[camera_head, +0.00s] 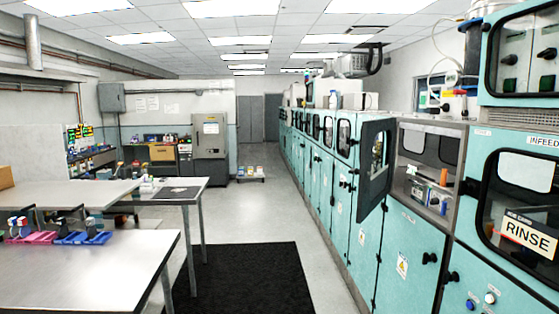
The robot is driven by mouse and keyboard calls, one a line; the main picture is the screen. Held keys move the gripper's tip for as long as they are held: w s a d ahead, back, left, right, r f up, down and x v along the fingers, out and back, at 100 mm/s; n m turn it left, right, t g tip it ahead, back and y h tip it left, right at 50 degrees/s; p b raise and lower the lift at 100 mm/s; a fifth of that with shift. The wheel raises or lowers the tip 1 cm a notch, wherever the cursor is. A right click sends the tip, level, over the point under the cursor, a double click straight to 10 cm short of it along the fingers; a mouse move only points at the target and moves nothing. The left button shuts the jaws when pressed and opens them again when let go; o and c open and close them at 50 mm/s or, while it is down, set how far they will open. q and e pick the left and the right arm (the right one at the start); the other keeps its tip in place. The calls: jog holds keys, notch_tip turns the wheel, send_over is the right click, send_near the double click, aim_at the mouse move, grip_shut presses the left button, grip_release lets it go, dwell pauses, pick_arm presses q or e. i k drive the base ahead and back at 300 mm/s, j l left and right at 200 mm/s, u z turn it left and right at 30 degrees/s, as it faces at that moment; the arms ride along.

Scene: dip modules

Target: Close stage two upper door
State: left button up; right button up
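An upper door (375,166) on the teal machine row at the right stands open. It is dark-framed with a window and swings out toward the aisle. To its right is the open compartment (425,165), with small items inside on a grey ledge. I cannot read a stage number on this unit. Neither of my grippers is in view.
A dark mat (245,281) lies on the floor of the aisle, which is otherwise clear. Metal tables (75,270) with pink and blue trays stand at the left. An infeed unit with a RINSE sign (527,233) is at the near right. A low cart (250,175) stands farther back.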

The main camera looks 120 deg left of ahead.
aim_at(372, 190)
jog(key=k+j+u, duration=0.2)
jog(key=j+u, duration=0.25)
jog(key=k+j+u, duration=0.15)
jog(key=u, duration=0.25)
jog(key=j+u, duration=0.85)
jog(key=j, duration=0.15)
jog(key=j+u, duration=0.45)
jog(key=i+j, duration=0.1)
jog(key=j, duration=0.3)
jog(key=i+j, duration=0.1)
jog(key=j, duration=0.25)
jog(key=j+u, duration=0.1)
jog(key=j, duration=0.3)
jog(key=i+j, duration=0.15)
jog(key=j, duration=0.2)
jog(key=i+j, duration=0.1)
jog(key=j, duration=0.3)
jog(key=i+j, duration=0.1)
jog(key=j, duration=0.25)
jog(key=j+u, duration=0.05)
